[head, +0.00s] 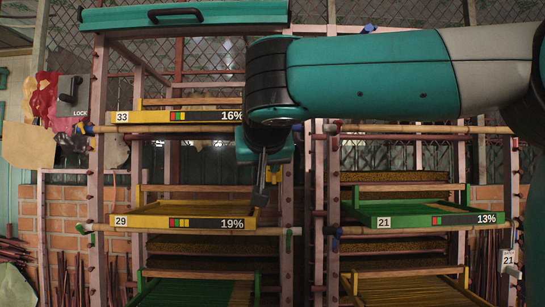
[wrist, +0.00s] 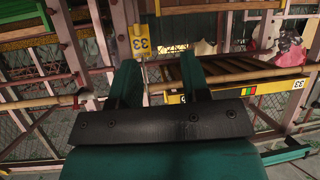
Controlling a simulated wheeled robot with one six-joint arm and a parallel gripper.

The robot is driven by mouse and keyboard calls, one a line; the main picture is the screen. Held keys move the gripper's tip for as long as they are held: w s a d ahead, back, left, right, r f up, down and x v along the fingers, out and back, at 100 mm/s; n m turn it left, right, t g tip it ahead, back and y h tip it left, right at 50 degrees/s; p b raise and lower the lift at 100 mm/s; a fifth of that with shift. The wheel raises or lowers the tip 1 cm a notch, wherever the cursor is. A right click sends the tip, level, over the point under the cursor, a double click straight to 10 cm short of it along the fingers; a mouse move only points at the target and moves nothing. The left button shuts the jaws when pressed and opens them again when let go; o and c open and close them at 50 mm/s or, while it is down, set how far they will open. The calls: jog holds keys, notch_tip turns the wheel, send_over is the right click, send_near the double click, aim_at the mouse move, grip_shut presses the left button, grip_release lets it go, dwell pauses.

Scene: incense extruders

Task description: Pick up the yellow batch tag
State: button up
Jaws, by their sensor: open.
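The yellow batch tag (wrist: 139,42) marked 33 shows upside down in the wrist view, against a rack post just beyond my left-hand fingertip. In the head view a small yellow piece (head: 273,174), probably this tag, shows beside my gripper and is mostly hidden by it. My gripper (wrist: 160,70) is open, with its two fingers apart and nothing between them. In the head view my gripper (head: 262,182) points down in front of the middle posts. The tag appears apart from the fingers; the exact gap cannot be told.
Left rack trays labelled 33 (head: 180,117) and 29 (head: 180,222) and a green tray labelled 21 (head: 430,220) jut forward. Bamboo poles (head: 170,128) cross the posts. A white tag 21 (head: 508,258) hangs at far right. A narrow gap separates the two racks.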

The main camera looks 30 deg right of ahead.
jog(key=d+r+m+h, duration=0.2)
jog(key=d+r, duration=0.1)
jog(key=r, duration=0.1)
jog(key=shift+s+f+p+x, duration=0.15)
jog(key=shift+p+x, duration=0.85)
jog(key=shift+x, duration=1.7)
jog(key=shift+f+p+x, duration=0.3)
jog(key=shift+p+x, duration=0.75)
jog(key=shift+x, duration=1.7)
jog(key=shift+s+f+p+x, duration=0.15)
jog(key=shift+p+x, duration=0.85)
jog(key=shift+x, duration=1.7)
jog(key=shift+a+f, duration=0.1)
jog(key=shift+a, duration=0.1)
jog(key=shift+c, duration=0.4)
grip_shut()
